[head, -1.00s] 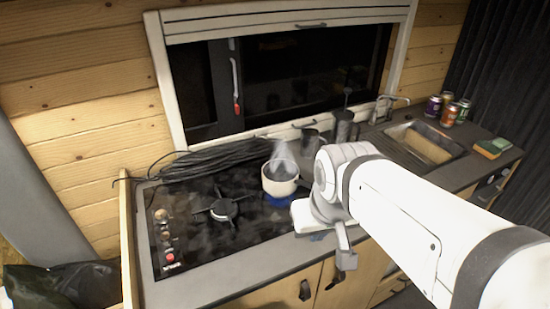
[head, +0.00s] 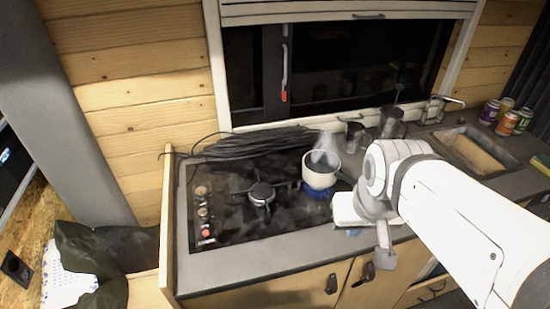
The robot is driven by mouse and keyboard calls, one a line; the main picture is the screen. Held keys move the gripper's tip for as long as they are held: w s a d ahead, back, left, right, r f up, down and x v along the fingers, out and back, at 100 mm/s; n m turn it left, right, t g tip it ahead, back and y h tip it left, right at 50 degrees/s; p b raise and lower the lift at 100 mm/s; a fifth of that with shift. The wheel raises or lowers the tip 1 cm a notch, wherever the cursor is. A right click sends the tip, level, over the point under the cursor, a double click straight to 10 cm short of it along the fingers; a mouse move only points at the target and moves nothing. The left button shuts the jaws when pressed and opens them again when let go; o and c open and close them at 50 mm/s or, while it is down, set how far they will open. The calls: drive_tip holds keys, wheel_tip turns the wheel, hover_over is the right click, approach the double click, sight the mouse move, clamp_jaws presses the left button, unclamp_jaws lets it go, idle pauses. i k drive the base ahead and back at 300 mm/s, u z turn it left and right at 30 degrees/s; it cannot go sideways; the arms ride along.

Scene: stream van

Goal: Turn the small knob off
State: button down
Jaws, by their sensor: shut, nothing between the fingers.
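A black glass cooktop (head: 240,231) is set in the counter. Along its left edge are two small round knobs, an upper one (head: 200,191) and a lower one (head: 203,212), with a red round control (head: 206,233) in front of them. I cannot tell their turn positions. A white pot (head: 320,171) steams on the right burner over a blue flame (head: 318,190). The left burner (head: 262,193) shows no flame. My gripper (head: 347,210) is shut and empty, just right of the pot near the counter's front edge, far from the knobs. Its fingertips are hard to make out.
Black cables (head: 265,142) lie behind the cooktop. Dark metal mugs (head: 391,122) stand right of the pot, before a sink (head: 470,150) and several cans (head: 507,122). A wooden side panel (head: 167,230) rises left of the knobs. Space above the cooktop's left half is clear.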

sight(203, 214)
drive_tip(key=u, duration=0.65)
drive_tip(key=k, duration=0.5)
drive_tip(key=u, duration=0.35)
drive_tip(key=i, duration=0.5)
drive_tip(key=u, duration=0.05)
